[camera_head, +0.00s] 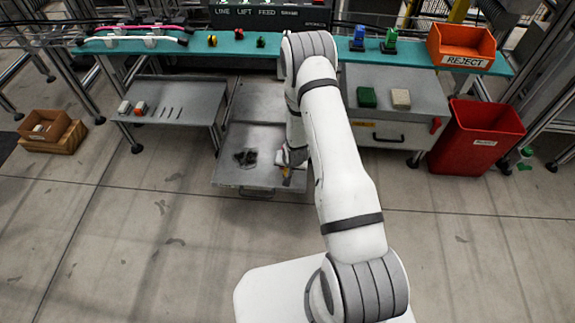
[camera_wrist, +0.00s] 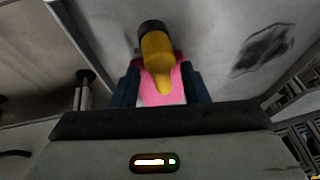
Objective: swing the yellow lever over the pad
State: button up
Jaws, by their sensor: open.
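The yellow lever (camera_wrist: 157,50) shows in the wrist view with a dark round end at its top. Its narrow yellow tip reaches down between my two dark fingers. A pink surface (camera_wrist: 178,72), which may be the pad, shows behind the lever between the fingers. My gripper (camera_wrist: 160,90) is open, with a finger on either side of the lever's lower part; I cannot tell whether either touches it. In the head view my gripper (camera_head: 291,160) is low over the right side of a grey plate (camera_head: 232,178), with a bit of yellow lever (camera_head: 287,176) below it. My arm hides part of this area.
A dark patch (camera_head: 245,157) marks the plate left of my gripper. A grey side table (camera_head: 185,95) stands to the left. A grey cabinet (camera_head: 390,130) and a red bin (camera_head: 475,135) stand to the right. A teal shelf (camera_head: 235,42) runs behind. The floor in front is clear.

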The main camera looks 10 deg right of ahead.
jog(key=p+v, duration=0.2)
jog(key=v, duration=0.5)
jog(key=shift+s+r+p, duration=0.2)
jog(key=shift+r+p, duration=0.15)
jog(key=s+r+n+p, duration=0.15)
jog(key=r+p, duration=0.35)
jog(key=r, duration=0.8)
jog(key=s+r+g+p, duration=0.15)
jog(key=r+p, duration=0.35)
jog(key=r, duration=0.9)
jog(key=s+r+n+t+p, duration=0.15)
jog(key=r+p, duration=0.25)
jog(key=r, duration=0.9)
jog(key=s+r+g+p, duration=0.1)
jog(key=s+r+p, duration=0.5)
jog(key=s+r, duration=0.4)
jog(key=s+r+n+g+p, duration=0.1)
jog(key=s+r+p, duration=0.6)
jog(key=r, duration=1.2)
jog(key=s, duration=0.4)
jog(key=shift+a+r+p, duration=0.2)
jog(key=shift+a+p, duration=0.1)
jog(key=shift+a, duration=0.1)
